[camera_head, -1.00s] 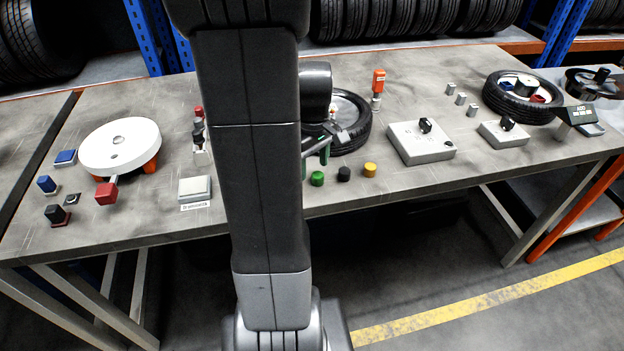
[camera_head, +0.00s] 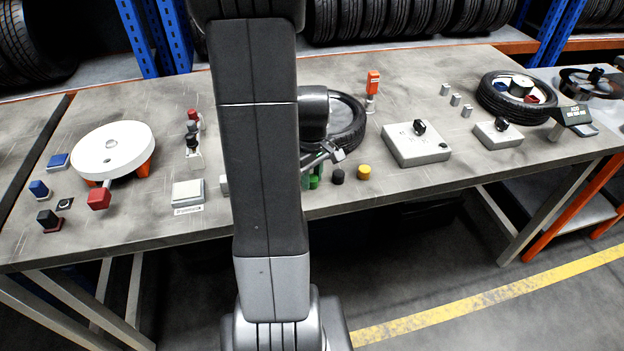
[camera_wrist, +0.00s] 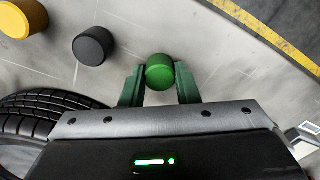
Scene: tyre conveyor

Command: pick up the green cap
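The green cap (camera_wrist: 160,72) is a small ribbed cylinder at the table's front edge. In the wrist view it sits between the tips of my gripper (camera_wrist: 159,84), whose two green fingers stand on either side of it. A slight gap seems to show on the right side, and I cannot tell if the left finger touches. In the head view the cap (camera_head: 314,182) is partly hidden by my gripper (camera_head: 312,175) and arm. The fingers look open around it.
A black cap (camera_head: 337,176) and a yellow cap (camera_head: 364,172) stand to the right of the green one. A tyre (camera_head: 352,128) lies just behind. A grey control box (camera_head: 416,146) is further right, and a pale button box (camera_head: 188,192) is left of my arm.

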